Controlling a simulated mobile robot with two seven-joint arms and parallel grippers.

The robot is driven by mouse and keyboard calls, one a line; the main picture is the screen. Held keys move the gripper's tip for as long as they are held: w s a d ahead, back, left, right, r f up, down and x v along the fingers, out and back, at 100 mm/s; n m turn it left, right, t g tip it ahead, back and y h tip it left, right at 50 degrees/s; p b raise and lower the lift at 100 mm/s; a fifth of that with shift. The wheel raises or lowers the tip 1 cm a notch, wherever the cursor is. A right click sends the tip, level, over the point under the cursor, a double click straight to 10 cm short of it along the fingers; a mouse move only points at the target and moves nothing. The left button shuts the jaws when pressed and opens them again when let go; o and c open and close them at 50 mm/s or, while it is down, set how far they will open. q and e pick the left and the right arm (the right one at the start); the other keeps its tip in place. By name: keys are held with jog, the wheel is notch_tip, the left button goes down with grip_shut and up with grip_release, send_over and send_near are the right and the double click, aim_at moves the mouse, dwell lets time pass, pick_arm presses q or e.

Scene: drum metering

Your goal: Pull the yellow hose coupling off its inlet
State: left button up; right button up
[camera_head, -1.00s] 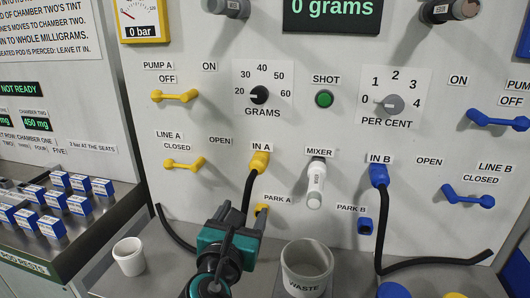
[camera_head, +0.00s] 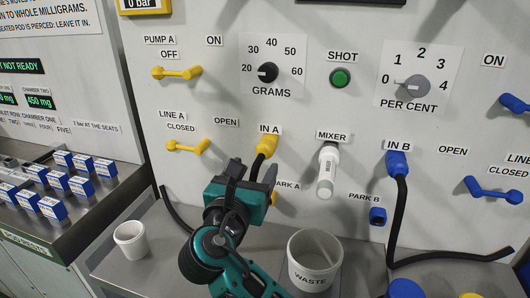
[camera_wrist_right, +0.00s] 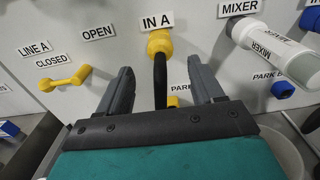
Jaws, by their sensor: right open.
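The yellow hose coupling (camera_head: 266,146) sits on the panel at the inlet under the IN A label (camera_head: 268,129), with its black hose hanging down. It also shows in the right wrist view (camera_wrist_right: 159,42), top centre. My right gripper (camera_head: 252,172) is open just below and in front of the coupling. In the right wrist view its two fingers (camera_wrist_right: 164,82) stand apart with the black hose (camera_wrist_right: 160,80) seen between them; the coupling is beyond the tips. My right gripper hides part of the hose and the PARK A fitting in the head view. My left gripper is not in view.
The white mixer nozzle (camera_head: 327,172) is right of the coupling. The blue coupling (camera_head: 397,164) is farther right. The yellow LINE A lever (camera_head: 188,147) is to the left. A waste cup (camera_head: 315,277) and a small white cup (camera_head: 130,239) stand on the ledge.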

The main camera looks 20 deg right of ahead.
aim_at(262, 156)
jog(key=x, duration=0.1)
jog(key=b+x, duration=0.1)
jog(key=shift+w+d+f, duration=0.2)
jog(key=shift+w+d, duration=0.05)
jog(key=shift+w, duration=0.05)
jog(key=shift+w+d+r+p, duration=0.2)
jog(key=shift+w+d+p, duration=0.15)
jog(key=shift+w, duration=0.15)
jog(key=shift+w+d+r+p, duration=0.2)
jog(key=shift+w+d+p, duration=0.15)
jog(key=shift+w, duration=0.1)
jog(key=shift+w+d+f+p, duration=0.1)
jog(key=shift+w+d+p, duration=0.25)
jog(key=shift+w, duration=0.2)
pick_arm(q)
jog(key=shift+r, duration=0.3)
pick_arm(e)
jog(key=shift+w+d+f, duration=0.1)
jog(key=shift+w+d, duration=0.05)
jog(key=shift+w, duration=0.15)
pick_arm(q)
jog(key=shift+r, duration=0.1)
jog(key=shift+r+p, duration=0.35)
jog(key=shift+p, duration=0.2)
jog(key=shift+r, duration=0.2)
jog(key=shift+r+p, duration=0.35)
jog(key=shift+p, duration=0.2)
